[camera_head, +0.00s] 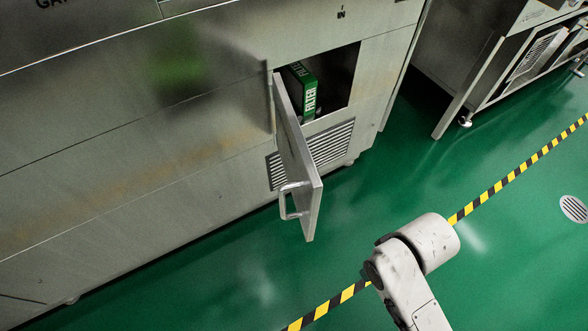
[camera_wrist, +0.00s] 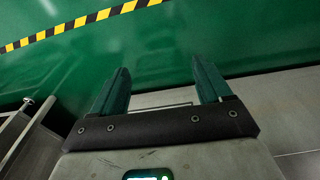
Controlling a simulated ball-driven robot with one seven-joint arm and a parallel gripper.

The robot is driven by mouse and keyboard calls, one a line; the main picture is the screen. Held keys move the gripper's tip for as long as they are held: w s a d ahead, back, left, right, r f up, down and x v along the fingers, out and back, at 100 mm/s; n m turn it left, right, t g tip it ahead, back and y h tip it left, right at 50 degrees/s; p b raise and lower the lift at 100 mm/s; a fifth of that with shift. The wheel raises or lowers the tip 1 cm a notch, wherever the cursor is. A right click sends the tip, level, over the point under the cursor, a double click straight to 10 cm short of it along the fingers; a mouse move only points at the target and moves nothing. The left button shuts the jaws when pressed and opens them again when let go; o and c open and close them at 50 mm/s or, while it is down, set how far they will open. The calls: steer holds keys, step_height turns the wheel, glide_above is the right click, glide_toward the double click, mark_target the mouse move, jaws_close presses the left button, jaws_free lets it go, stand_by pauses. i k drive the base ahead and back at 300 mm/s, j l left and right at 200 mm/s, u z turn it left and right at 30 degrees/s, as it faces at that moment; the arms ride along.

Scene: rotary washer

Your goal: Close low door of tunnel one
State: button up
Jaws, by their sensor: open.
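The low door (camera_head: 296,160) is a grey metal panel on the side of a large steel machine (camera_head: 130,140). It stands swung out from the machine, with a bar handle (camera_head: 287,203) on its outer face. The opening (camera_head: 338,80) behind it shows a green box marked FILTER (camera_head: 304,92). My gripper (camera_wrist: 158,80) shows in the wrist view with its two dark green fingers apart and nothing between them. It is outside the head view, where only part of my arm shows at the lower right, apart from the door.
A vent grille (camera_head: 332,143) lies below the opening. A yellow and black floor stripe (camera_head: 505,183) crosses the green floor (camera_head: 390,190), and also shows in the wrist view (camera_wrist: 75,23). Another steel unit on casters (camera_head: 500,60) stands at the upper right. Floor between door and stripe is clear.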

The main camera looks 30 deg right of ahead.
mark_target(305, 185)
steer(key=i+j+u, duration=0.15)
steer(key=j, duration=0.25)
steer(key=i+j+u, duration=0.15)
steer(key=j, duration=0.25)
steer(key=i+j+u, duration=0.15)
steer(key=j, duration=0.2)
